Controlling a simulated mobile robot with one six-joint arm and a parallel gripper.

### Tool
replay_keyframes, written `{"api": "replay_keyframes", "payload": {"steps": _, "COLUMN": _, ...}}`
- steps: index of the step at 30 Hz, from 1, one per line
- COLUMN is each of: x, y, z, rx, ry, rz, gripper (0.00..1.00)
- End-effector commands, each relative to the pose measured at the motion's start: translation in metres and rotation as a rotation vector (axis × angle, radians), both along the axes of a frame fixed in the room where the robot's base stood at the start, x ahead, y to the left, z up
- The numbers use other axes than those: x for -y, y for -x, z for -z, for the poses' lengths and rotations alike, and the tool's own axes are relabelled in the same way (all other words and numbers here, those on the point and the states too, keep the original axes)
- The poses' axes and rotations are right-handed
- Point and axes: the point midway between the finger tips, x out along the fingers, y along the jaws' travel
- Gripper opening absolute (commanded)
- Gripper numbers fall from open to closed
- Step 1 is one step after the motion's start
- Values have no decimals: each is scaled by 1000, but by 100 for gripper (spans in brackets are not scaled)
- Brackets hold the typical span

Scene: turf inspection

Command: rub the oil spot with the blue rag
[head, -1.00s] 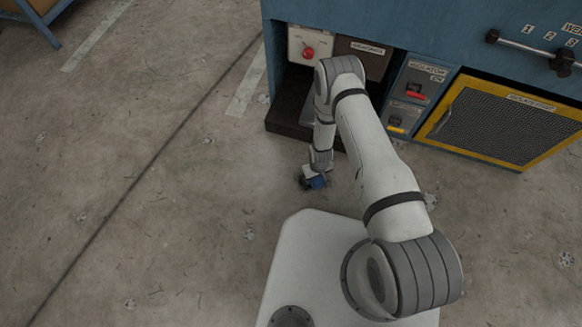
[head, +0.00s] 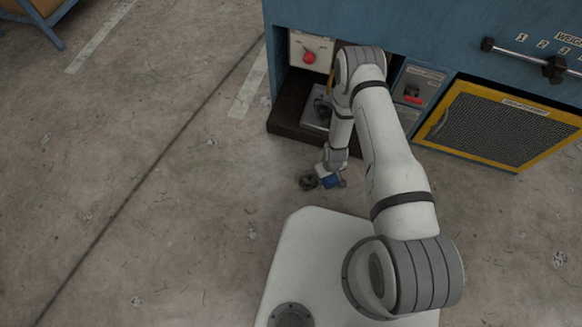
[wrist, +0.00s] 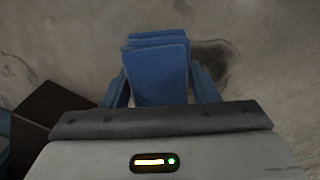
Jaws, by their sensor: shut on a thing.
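The blue rag (wrist: 157,75) is a folded pad held between the two fingers of my gripper (wrist: 161,88), which is shut on it. In the head view the rag (head: 332,183) is a small blue patch at the end of my arm, low over the floor. The oil spot (head: 308,181) is a dark patch on the concrete just left of the rag. In the wrist view the oil spot (wrist: 214,58) shows beside the rag, to its right, partly behind it. I cannot tell whether the rag touches the floor.
A blue cabinet (head: 380,22) stands behind, with a dark low ledge (head: 292,122), a box with a red button (head: 309,57) and a yellow-framed mesh panel (head: 500,122). The ledge is close behind my gripper. The floor (head: 170,220) to the left is open.

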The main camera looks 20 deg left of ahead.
Motion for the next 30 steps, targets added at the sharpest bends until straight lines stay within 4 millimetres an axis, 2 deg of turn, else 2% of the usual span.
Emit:
{"api": "replay_keyframes", "payload": {"steps": 3, "x": 0, "y": 0, "z": -14, "rx": 0, "ry": 0, "rz": 0, "gripper": 36}}
{"api": "replay_keyframes", "payload": {"steps": 9, "x": -1, "y": 0, "z": -26, "rx": 0, "ry": 0, "rz": -1, "gripper": 36}}
{"api": "replay_keyframes", "payload": {"steps": 23, "x": -1, "y": -1, "z": -29, "rx": 1, "ry": -1, "rz": 0, "gripper": 36}}
{"api": "replay_keyframes", "payload": {"steps": 26, "x": -1, "y": -10, "z": -40, "rx": 3, "ry": -1, "rz": 17, "gripper": 36}}
{"api": "replay_keyframes", "payload": {"steps": 29, "x": 1, "y": -32, "z": -66, "rx": 8, "ry": -3, "rz": 56, "gripper": 36}}
{"api": "replay_keyframes", "payload": {"steps": 30, "x": 3, "y": -43, "z": -81, "rx": 9, "ry": -3, "rz": 78, "gripper": 36}}
